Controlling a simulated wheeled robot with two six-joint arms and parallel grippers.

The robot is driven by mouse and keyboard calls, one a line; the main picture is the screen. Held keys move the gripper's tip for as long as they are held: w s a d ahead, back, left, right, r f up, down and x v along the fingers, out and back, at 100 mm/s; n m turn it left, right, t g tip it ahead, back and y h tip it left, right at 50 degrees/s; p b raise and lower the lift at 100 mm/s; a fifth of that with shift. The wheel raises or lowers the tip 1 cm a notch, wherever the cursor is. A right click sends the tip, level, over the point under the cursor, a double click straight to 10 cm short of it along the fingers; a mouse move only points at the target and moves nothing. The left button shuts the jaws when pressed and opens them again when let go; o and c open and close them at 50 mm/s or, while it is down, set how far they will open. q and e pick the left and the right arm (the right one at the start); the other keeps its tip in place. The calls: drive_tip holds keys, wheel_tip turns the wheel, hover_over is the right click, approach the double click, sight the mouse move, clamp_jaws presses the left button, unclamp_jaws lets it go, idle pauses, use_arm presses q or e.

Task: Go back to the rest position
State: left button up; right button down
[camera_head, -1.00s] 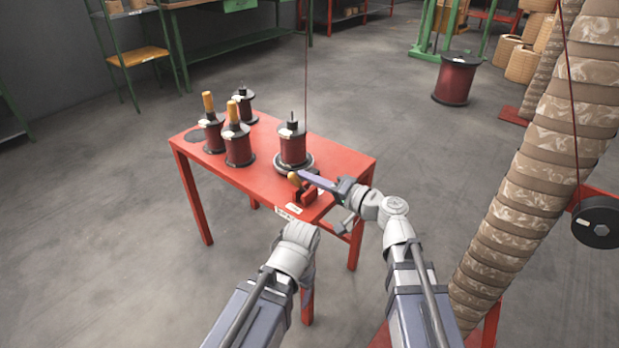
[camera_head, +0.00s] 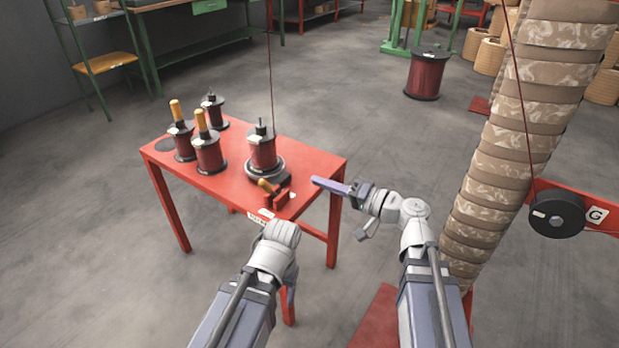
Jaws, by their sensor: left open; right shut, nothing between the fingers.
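My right gripper (camera_head: 322,183) is shut and empty. It is held out past the right edge of the red table (camera_head: 222,186), apart from everything on it. My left gripper (camera_head: 291,294) is low in front of the table's near edge, pointing down. It is open, but most of it is hidden behind its own wrist. A dark red spool (camera_head: 262,151) stands upright on a round base on the table, with a thin wire rising above it. A wooden-handled tool (camera_head: 267,187) rests in a small red holder (camera_head: 276,200) at the table's near right corner.
Two spools with wooden handles, a left one (camera_head: 183,143) and a right one (camera_head: 208,154), and a plain spool (camera_head: 213,110) stand on the table's left part. A tall wrapped column (camera_head: 520,140) rises at right near a black reel (camera_head: 557,215).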

drive_tip(key=shift+s+d, duration=0.2)
idle(0.4)
drive_tip(key=s+a+f+n+g+h, duration=0.2)
drive_tip(key=s+a+f+g+h, duration=0.15)
drive_tip(key=f, duration=0.35)
drive_tip(key=s+a+f+n+g+h, duration=0.2)
drive_tip(key=s+a+f+g, duration=0.2)
drive_tip(key=s+f, duration=0.15)
drive_tip(key=s+d+f+n+g+h, duration=0.2)
drive_tip(key=s+d+f+h, duration=0.5)
drive_tip(key=f+h, duration=0.3)
wheel_tip(320, 180, up, 38)
drive_tip(key=p, duration=3.7)
drive_tip(key=shift+s+d+m+h, duration=0.15)
drive_tip(key=shift+d+m+h, duration=0.1)
drive_tip(key=shift+m+h, duration=0.1)
